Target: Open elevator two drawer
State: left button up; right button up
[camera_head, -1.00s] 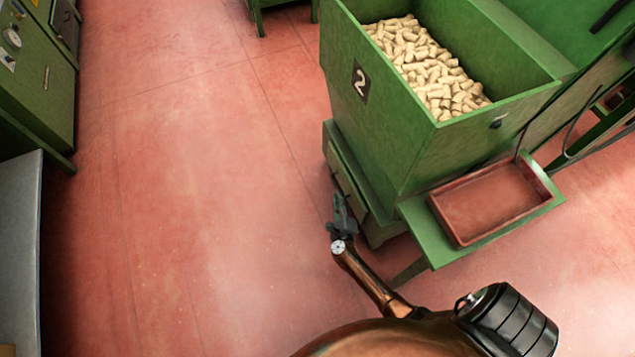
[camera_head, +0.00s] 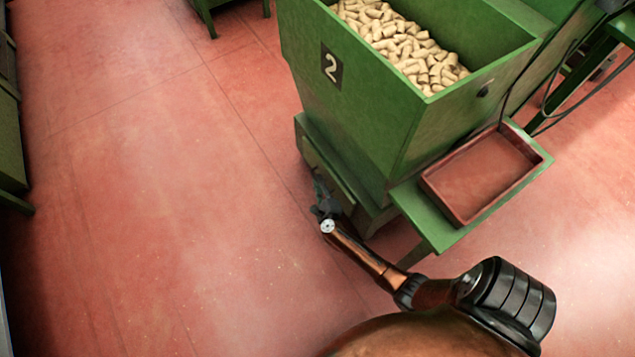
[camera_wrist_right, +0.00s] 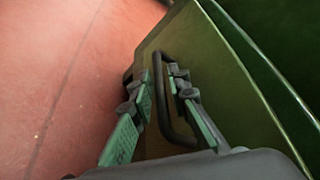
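Elevator two is the green hopper marked 2 (camera_head: 372,110), full of corks. Its drawer (camera_head: 343,186) sits low in the base and appears closed. In the right wrist view the drawer front (camera_wrist_right: 205,55) carries a dark bar handle (camera_wrist_right: 166,100). My right gripper (camera_head: 321,193) is at the drawer front. In the right wrist view my right gripper (camera_wrist_right: 160,76) is open, with one green-padded finger on each side of the handle. I cannot tell whether either finger touches it. My left gripper is not in view.
A reddish tray (camera_head: 481,176) rests on a green shelf at the elevator's right side, above my right forearm. Green machinery (camera_head: 12,140) stands at the far left. The red floor (camera_head: 150,180) in front of the drawer is clear.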

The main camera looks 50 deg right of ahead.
jog(key=shift+c, duration=0.5)
grip_shut()
jog(key=shift+a, duration=0.1)
